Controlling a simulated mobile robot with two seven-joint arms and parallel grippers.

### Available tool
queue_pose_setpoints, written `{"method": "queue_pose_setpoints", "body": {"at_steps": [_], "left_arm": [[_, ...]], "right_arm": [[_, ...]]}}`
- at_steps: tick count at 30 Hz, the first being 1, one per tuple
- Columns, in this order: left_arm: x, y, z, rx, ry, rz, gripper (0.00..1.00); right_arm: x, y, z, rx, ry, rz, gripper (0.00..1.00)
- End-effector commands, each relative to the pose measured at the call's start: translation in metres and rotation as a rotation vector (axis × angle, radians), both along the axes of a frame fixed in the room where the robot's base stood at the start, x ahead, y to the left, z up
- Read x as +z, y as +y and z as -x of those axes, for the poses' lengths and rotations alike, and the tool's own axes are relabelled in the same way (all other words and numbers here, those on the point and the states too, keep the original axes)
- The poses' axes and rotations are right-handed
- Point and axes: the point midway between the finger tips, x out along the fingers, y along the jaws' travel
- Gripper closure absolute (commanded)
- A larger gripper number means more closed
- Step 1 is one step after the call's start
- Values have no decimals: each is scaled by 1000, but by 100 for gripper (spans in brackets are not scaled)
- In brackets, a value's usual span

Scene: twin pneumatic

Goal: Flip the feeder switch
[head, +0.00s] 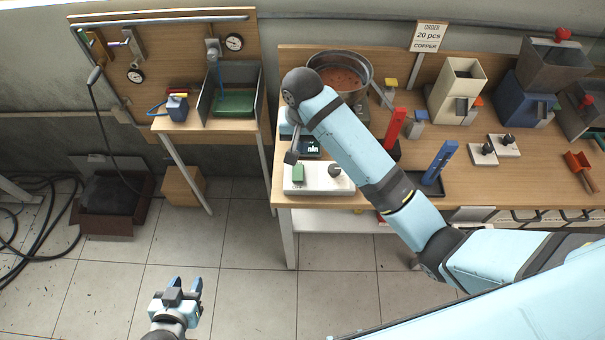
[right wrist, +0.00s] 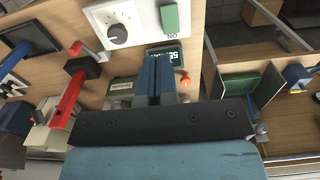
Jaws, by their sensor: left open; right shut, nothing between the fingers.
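The green feeder switch (head: 298,174) sits on the left side of a white control panel (head: 318,186) with a dark knob (head: 335,171), at the table's front left corner. In the right wrist view the switch (right wrist: 170,18) is at the top, with an "ON" label beside it; its tilt is not clear. My right gripper (head: 291,157) is shut and empty, just behind and above the switch; its fingers (right wrist: 155,78) point toward the panel with a visible gap. My left gripper (head: 184,285) is open and empty over the floor at the lower left.
A digital display (head: 313,146) is just behind the panel, partly under my right arm. A bowl feeder (head: 340,70) with copper-coloured contents stands farther back. Red (head: 394,128) and blue (head: 440,160) upright pieces stand to the right. A side bench (head: 240,122) stands left, across a gap.

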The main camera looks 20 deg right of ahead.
Motion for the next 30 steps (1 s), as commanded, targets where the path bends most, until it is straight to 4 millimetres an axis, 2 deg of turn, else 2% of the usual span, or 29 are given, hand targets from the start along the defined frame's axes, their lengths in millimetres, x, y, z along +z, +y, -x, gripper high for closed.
{"method": "queue_pose_setpoints", "body": {"at_steps": [5,8,21,27,30], "left_arm": [[1,0,-1,1,-2,0,57],[3,0,-2,0,-3,-1,57],[14,2,-4,5,-8,-1,57],[15,1,-2,22,5,12,57],[13,-1,-1,31,12,21,57]], "right_arm": [[-3,0,0,0,0,0,100],[-12,0,0,1,0,1,100],[-100,0,1,1,2,2,100],[-128,0,0,2,0,1,100],[-136,0,0,2,-1,0,100]]}}
